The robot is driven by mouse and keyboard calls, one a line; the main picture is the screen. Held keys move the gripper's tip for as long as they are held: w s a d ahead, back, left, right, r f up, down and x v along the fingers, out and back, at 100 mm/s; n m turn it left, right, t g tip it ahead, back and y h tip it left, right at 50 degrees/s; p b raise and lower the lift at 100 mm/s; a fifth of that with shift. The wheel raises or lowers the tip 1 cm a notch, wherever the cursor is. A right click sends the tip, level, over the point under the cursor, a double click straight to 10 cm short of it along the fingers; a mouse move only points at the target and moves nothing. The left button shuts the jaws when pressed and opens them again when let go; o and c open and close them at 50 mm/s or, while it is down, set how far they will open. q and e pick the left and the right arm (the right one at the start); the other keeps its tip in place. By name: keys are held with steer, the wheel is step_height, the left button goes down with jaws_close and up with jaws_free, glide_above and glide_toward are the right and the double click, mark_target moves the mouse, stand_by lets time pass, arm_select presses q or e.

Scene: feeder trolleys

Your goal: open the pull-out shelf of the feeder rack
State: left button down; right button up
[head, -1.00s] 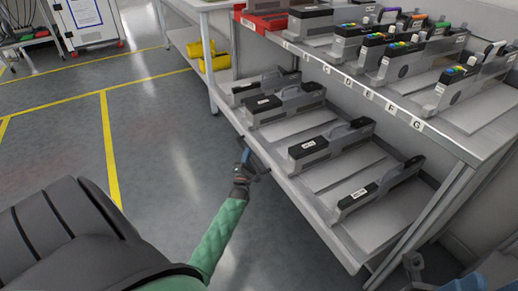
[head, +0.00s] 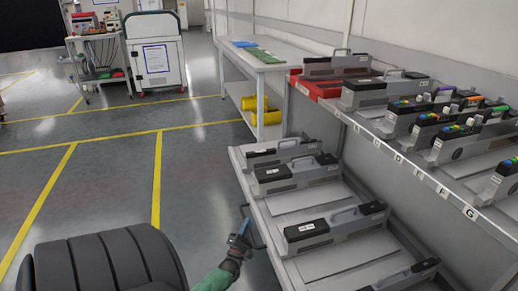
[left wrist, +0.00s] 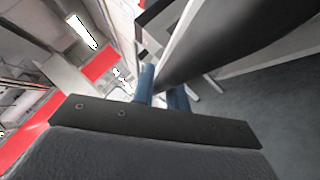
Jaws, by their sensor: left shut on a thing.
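The lower pull-out shelf (head: 262,211) of the feeder rack is a light grey tray carrying several grey feeders with black tops, such as one feeder (head: 285,176). In the head view it stands out past the front edge of the upper level. A thin dark handle (head: 259,240) is on its front edge. My left gripper (head: 241,233), with blue fingers, is shut on this handle. Its blue fingers also show in the left wrist view (left wrist: 147,82), close to a dark bar that partly hides them. My right gripper is not in view.
The upper level (head: 400,160), lettered along its edge, holds more feeders and a red tray (head: 318,88). A side table (head: 270,60) with yellow rolls below stands behind. A white cabinet (head: 156,58) and a cart are farther back. The floor left of the shelf is clear.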

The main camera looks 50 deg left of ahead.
arm_select(q)
steer(key=shift+s+a+f, duration=0.1)
steer(key=shift+s+a, duration=0.15)
steer(key=shift+s, duration=0.35)
steer(key=shift+s+a+r, duration=0.1)
steer(key=shift+s+a, duration=0.1)
steer(key=shift+s, duration=0.4)
steer(key=shift+s+a+f, duration=0.1)
steer(key=shift+s+a, duration=0.15)
steer(key=shift+s, duration=0.35)
steer(key=c, duration=1.4)
jaws_free()
steer(key=shift+s, duration=0.1)
steer(key=p+v, duration=0.1)
steer(key=v, duration=0.6)
steer(key=shift+s, duration=0.25)
steer(key=shift+d+f, duration=0.15)
steer(key=shift+d, duration=0.05)
